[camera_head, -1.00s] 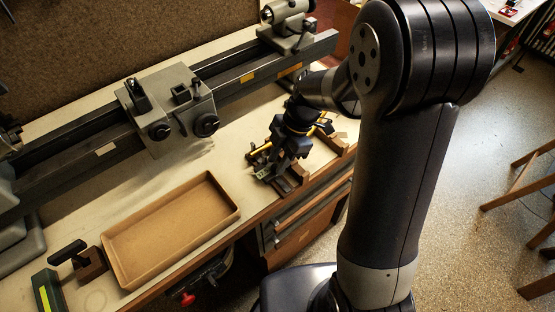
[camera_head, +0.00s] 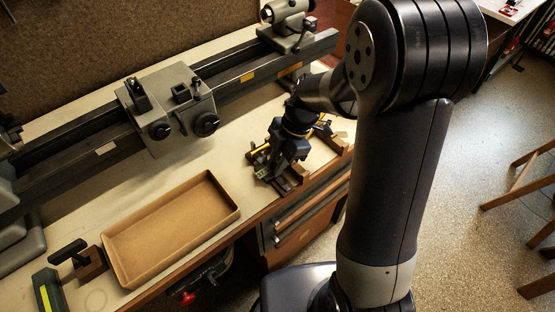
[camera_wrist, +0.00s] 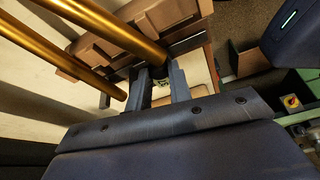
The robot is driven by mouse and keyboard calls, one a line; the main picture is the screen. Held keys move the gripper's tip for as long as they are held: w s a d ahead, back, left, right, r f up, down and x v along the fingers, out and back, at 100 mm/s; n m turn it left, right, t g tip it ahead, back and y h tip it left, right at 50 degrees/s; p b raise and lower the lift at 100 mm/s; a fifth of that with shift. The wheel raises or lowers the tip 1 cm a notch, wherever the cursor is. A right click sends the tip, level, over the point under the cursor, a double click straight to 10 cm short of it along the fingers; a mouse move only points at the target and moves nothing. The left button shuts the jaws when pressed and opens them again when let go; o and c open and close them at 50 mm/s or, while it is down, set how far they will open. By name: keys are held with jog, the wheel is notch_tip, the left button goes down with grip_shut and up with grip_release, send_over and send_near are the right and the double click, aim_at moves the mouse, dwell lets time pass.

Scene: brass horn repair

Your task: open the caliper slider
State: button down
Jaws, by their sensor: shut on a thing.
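The caliper (camera_head: 257,157) lies at the wooden rests near the bench's front edge, mostly hidden by my gripper and wrist in the head view. My gripper (camera_head: 272,172) points down over it. In the wrist view, the two fingers of my gripper (camera_wrist: 163,93) stand on either side of a small pale piece with dark marks (camera_wrist: 162,83). This appears to be the caliper's slider, and the fingers are shut on it. How far the caliper's jaws are apart is hidden.
Brass tubes (camera_wrist: 105,25) run close beside my gripper, by brown wooden rests (camera_head: 298,176). A shallow empty tray (camera_head: 172,228) lies left on the bench. A lathe-like machine (camera_head: 170,108) stands behind. Bare bench top lies between the tray and the machine.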

jog(key=shift+f, duration=0.1)
jog(key=shift+s+d+b, duration=0.1)
jog(key=shift+d+b, duration=0.05)
jog(key=shift+b, duration=0.4)
jog(key=shift+s+d+b, duration=0.15)
jog(key=shift+s+b, duration=0.1)
jog(key=shift+b, duration=0.15)
jog(key=c, duration=1.6)
grip_release()
jog(key=shift+o, duration=0.2)
jog(key=v, duration=1.1)
jog(key=shift+s, duration=0.1)
